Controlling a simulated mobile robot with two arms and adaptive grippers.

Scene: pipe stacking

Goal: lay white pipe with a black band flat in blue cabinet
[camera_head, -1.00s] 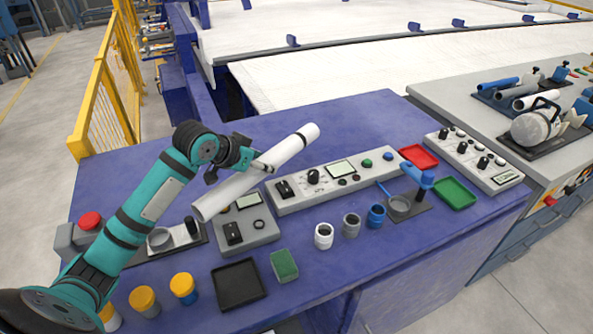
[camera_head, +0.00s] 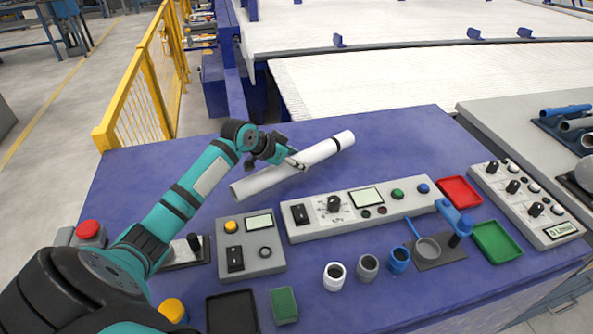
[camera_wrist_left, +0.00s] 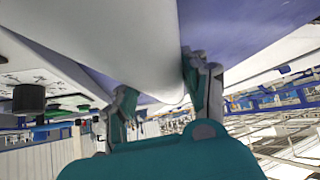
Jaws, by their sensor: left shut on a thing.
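The white pipe (camera_head: 313,154) has a black band (camera_head: 337,143) near its far right end. It lies slantwise over the bare back part of the blue cabinet's top (camera_head: 400,130), behind the control boxes. My left gripper (camera_head: 293,162) is shut on the pipe around its middle. In the left wrist view the pipe (camera_wrist_left: 125,35) fills much of the top, between the two fingers of the left gripper (camera_wrist_left: 165,85). I cannot tell whether the pipe touches the surface. My right gripper is not in view.
Control boxes (camera_head: 360,204) stand in front of the pipe. Small cups (camera_head: 367,267), a red tray (camera_head: 459,191) and a green tray (camera_head: 497,242) sit nearer the front and right. A yellow fence (camera_head: 145,90) stands at the left. The cabinet's back right is clear.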

